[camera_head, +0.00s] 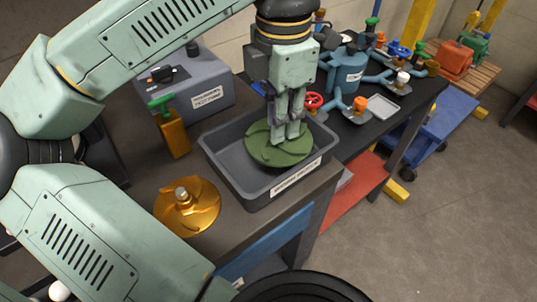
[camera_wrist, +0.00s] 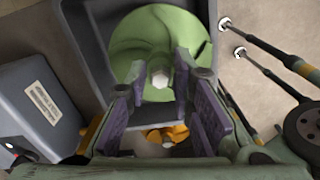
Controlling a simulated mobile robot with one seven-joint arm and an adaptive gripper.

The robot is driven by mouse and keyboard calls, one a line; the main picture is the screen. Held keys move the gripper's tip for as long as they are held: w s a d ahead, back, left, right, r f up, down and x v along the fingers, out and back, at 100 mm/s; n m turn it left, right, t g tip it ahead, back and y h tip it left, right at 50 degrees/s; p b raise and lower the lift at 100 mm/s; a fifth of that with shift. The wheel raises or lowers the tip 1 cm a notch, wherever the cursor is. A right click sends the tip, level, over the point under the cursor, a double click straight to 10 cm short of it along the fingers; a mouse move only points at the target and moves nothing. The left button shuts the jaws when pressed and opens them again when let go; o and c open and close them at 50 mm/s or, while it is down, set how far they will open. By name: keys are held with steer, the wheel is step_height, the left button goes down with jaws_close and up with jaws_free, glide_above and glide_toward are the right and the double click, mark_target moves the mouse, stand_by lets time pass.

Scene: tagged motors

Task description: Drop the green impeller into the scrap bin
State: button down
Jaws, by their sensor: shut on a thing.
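The green impeller (camera_head: 270,152) is a round, bladed disc with a pale hub. My gripper (camera_head: 288,135) points down and is shut on it at the hub. In the wrist view the green impeller (camera_wrist: 185,35) lies beyond my gripper (camera_wrist: 160,75), with the hub between the fingertips. A dark grey open bin (camera_head: 232,172) with a white label stands on the bench, and the impeller is within its outline. I cannot tell whether the impeller touches the bin floor or hangs above it. The bin walls (camera_wrist: 88,40) also show around the impeller in the wrist view.
A gold impeller (camera_head: 187,210) lies on the bench left of the bin. A gold part with a green handle (camera_head: 173,135) stands behind it, near a grey labelled box (camera_head: 190,85). Blue piping with valves (camera_head: 345,75) and a small tray (camera_head: 382,107) are close to the right.

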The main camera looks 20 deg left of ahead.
steer(key=c, duration=1.3)
jaws_free()
step_height(320, 180, up, 8)
steer(key=shift+f, duration=0.15)
steer(key=shift+d+f, duration=0.1)
